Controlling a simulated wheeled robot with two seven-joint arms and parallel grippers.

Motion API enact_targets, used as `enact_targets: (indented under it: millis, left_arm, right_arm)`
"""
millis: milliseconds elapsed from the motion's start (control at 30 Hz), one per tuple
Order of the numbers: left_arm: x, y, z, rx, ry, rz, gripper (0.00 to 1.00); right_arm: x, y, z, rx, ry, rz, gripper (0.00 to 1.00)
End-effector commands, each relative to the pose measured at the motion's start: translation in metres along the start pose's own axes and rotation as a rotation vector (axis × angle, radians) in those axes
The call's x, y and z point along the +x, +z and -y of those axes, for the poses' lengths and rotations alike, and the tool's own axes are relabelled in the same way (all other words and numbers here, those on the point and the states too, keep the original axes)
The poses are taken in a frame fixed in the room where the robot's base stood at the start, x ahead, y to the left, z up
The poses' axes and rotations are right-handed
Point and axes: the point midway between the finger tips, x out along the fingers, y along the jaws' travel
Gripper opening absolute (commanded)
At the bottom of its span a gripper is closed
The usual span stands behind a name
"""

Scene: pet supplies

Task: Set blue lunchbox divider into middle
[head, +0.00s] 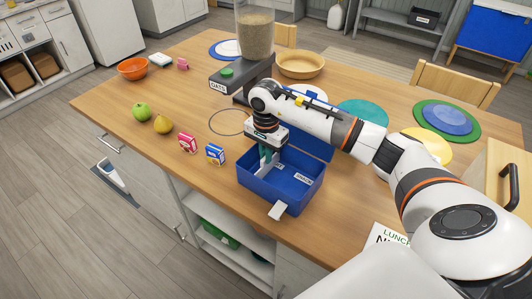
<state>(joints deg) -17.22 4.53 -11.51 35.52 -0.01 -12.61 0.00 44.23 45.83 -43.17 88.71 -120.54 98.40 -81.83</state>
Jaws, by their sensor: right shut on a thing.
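The open blue lunchbox (258,190) stands near the table's front edge, with its lid raised at the back and a white latch on its front. My right gripper (267,153) points down into the lunchbox and is shut on a thin blue-grey piece that looks like the divider (270,166). The divider is upright inside the box, toward its back left. I cannot tell whether its lower edge touches the floor of the box. The gripper partly hides it. My left gripper is not in view.
A pear (163,124) and a green apple (141,111) lie farther left. A grain dispenser (256,38) stands behind. Flat coloured mats (425,144) lie on the right.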

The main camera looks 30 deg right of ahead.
Motion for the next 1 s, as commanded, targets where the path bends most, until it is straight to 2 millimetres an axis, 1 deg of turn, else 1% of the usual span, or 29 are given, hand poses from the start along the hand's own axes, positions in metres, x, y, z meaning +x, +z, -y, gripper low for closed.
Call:
enact_targets:
  millis: [67, 133, 300, 433, 533, 767, 800, 867, 900, 933, 1000]
  left_arm:
    - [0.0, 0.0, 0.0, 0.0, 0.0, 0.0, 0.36]
    - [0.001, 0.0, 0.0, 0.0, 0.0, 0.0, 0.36]
    - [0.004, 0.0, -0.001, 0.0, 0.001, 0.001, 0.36]
    - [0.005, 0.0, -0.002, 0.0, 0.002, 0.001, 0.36]
    - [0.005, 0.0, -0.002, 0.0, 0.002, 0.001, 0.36]
    - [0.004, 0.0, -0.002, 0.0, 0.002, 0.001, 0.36]
    - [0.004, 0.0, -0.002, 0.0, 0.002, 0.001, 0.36]
    - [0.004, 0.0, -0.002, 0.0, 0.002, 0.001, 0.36]
    - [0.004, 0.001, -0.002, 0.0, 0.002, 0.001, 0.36]
    - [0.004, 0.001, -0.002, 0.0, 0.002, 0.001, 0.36]
    - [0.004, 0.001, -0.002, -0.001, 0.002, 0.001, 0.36]
  right_arm:
    - [0.0, 0.0, 0.0, 0.0, 0.001, 0.0, 0.0]
    - [0.0, 0.001, 0.005, 0.001, 0.001, 0.002, 0.0]
    - [0.001, 0.003, 0.032, 0.001, 0.002, 0.004, 0.0]
    - [0.0, 0.002, 0.047, 0.001, 0.0, 0.003, 0.0]
    - [-0.001, 0.001, 0.051, 0.001, 0.0, 0.001, 0.0]
    - [-0.001, 0.0, 0.05, 0.001, 0.001, 0.0, 0.0]
    - [-0.001, 0.0, 0.05, 0.001, 0.001, 0.0, 0.13]
    - [-0.001, 0.0, 0.05, 0.001, 0.001, 0.0, 0.23]
    - [-0.001, 0.0, 0.05, 0.001, 0.001, 0.0, 0.29]
    - [-0.001, 0.0, 0.05, 0.001, 0.001, 0.0, 0.33]
    - [-0.001, 0.0, 0.05, 0.0, 0.001, 0.0, 0.33]
